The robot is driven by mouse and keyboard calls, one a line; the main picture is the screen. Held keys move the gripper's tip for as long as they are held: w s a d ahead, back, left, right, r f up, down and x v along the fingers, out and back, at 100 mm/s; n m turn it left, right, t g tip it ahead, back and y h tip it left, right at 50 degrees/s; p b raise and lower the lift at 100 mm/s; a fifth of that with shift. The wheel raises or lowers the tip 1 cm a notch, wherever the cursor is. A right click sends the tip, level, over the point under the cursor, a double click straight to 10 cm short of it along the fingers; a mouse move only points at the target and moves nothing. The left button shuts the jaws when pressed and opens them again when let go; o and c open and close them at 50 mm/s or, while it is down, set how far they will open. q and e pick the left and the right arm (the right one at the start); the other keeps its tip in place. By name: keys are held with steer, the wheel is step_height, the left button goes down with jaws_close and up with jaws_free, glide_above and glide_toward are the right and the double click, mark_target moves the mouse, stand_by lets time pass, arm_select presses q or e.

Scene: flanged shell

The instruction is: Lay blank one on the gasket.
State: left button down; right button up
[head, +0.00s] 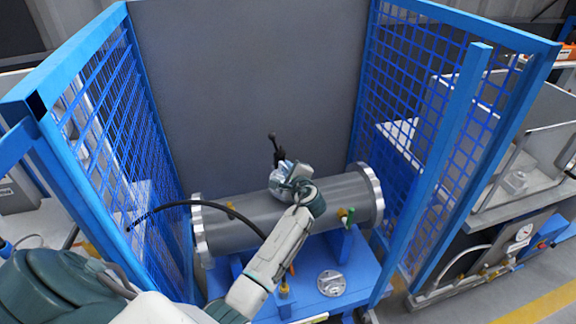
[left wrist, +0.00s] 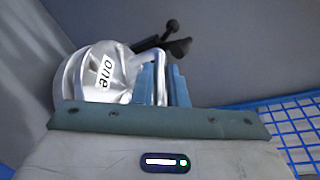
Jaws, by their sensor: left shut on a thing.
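Blank one (left wrist: 97,76) is a shiny silver disc with a white label reading "one". In the left wrist view it stands tilted beside the blue fingers of my left gripper (left wrist: 165,84), which are shut on its bent metal handle. In the head view my left gripper (head: 284,174) is over the upper middle of the grey shell, with blank one hard to make out at its tip. I cannot make out the gasket in either view. My right gripper is not in view.
The grey flanged shell (head: 240,224) lies across a blue stand (head: 325,262). Another round metal disc (head: 332,282) lies on the stand. A black lever (head: 273,145) rises behind my left gripper. Blue mesh fences (head: 120,130) close in both sides, with a grey wall behind.

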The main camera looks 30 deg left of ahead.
arm_select(q)
steer(key=shift+r, duration=0.15)
steer(key=c, duration=1.5)
jaws_free()
steer(key=shift+s+d, duration=0.1)
steer(key=shift+o, duration=0.2)
steer(key=b+v, duration=0.3)
steer(key=v, duration=0.9)
